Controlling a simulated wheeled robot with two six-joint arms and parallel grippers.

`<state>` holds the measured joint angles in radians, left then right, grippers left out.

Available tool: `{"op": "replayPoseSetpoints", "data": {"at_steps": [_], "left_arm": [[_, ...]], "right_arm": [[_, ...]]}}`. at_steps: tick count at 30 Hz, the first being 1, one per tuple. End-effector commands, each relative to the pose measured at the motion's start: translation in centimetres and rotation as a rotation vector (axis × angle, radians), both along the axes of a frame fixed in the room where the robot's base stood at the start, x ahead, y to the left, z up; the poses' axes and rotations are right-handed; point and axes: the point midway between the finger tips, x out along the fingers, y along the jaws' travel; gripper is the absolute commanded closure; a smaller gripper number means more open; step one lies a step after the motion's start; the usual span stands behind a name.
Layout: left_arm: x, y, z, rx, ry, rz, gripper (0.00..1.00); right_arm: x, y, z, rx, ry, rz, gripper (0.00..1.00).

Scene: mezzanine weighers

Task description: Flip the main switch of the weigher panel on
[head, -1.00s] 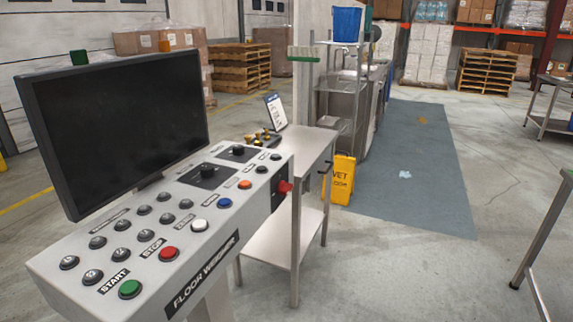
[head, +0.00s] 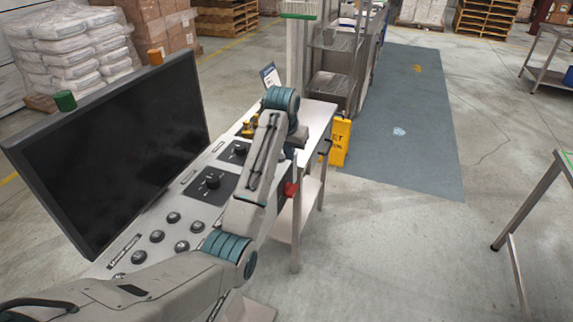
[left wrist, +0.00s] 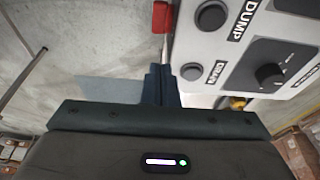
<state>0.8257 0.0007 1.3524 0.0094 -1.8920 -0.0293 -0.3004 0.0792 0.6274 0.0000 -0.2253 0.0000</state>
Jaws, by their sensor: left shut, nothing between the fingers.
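The weigher panel (head: 140,268) is a pale sloped console with dark buttons and knobs, partly covered by my left arm in the head view. A red switch (head: 291,188) sticks out at its right-hand side. It also shows at the top of the left wrist view (left wrist: 160,17), just beyond the fingertips, with a visible gap. My left gripper (head: 296,155) is near the panel's far right end, above the red switch, and mostly hidden by my wrist. In the left wrist view its fingers (left wrist: 160,72) are together and empty. The switch's position cannot be read. My right gripper is out of view.
A black monitor (head: 115,145) stands behind the panel. A steel side table (head: 318,118) is just beyond the switch, and a yellow wet-floor sign (head: 340,143) stands past it.

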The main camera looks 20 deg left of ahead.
Motion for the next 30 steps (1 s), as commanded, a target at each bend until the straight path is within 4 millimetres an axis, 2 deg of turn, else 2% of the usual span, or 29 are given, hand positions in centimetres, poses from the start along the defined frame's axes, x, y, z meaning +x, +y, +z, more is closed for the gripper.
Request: {"op": "replayPoseSetpoints", "data": {"at_steps": [2,14,20,30], "left_arm": [[0.1,-0.1,0.5,-0.002,0.000,-0.002,1.00],[0.3,-0.1,-0.1,-0.001,0.001,-0.001,1.00],[1.0,-0.2,-2.8,-0.001,0.005,-0.001,1.00],[2.9,-0.3,-9.6,-0.001,0.003,-0.001,1.00]], "right_arm": [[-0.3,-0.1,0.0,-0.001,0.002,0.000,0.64],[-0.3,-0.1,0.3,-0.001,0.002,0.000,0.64],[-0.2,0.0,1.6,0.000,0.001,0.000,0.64],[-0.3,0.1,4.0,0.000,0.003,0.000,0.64]]}}
